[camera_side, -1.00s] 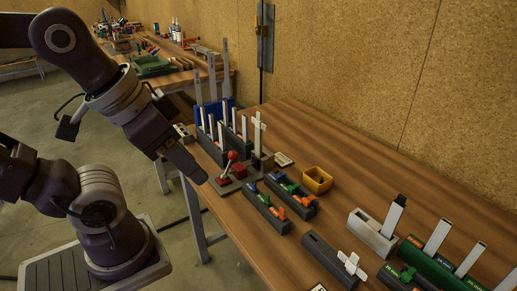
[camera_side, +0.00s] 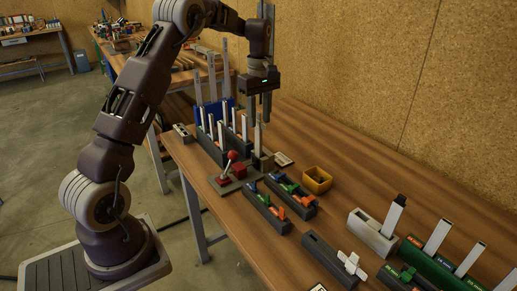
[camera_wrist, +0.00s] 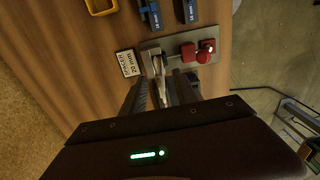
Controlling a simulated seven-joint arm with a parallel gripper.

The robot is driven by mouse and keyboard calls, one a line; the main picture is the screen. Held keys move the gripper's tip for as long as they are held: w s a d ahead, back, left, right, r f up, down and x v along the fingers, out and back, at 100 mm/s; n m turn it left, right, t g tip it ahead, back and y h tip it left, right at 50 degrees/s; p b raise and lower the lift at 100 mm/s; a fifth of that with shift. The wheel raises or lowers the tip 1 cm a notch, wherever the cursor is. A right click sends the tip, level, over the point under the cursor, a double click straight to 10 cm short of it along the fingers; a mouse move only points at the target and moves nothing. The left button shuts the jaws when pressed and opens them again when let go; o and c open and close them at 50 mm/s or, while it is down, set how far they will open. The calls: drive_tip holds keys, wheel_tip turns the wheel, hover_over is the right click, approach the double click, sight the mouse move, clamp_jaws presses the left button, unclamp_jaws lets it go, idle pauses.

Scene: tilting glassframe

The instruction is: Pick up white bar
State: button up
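A white bar (camera_side: 258,139) stands upright in a small dark block (camera_side: 261,161) behind the red-knobbed lever. My gripper (camera_side: 259,120) points down at the bar's top, its two fingers apart. In the side view the fingers cover the bar's upper part and its crosspiece. In the wrist view my gripper (camera_wrist: 168,92) has one finger on each side of the pale bar (camera_wrist: 172,88). I cannot tell whether either finger touches it.
The red-knobbed lever (camera_side: 230,167) stands close in front. A dark rack with several upright pale bars (camera_side: 221,135) is at left. A yellow bin (camera_side: 317,180) and a label card (camera_wrist: 128,62) are nearby. A cork wall (camera_side: 400,70) bounds the back.

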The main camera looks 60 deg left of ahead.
sight(258, 127)
drive_tip(key=f, duration=0.6)
drive_tip(key=shift+a, duration=0.25)
clamp_jaws()
idle(1.0)
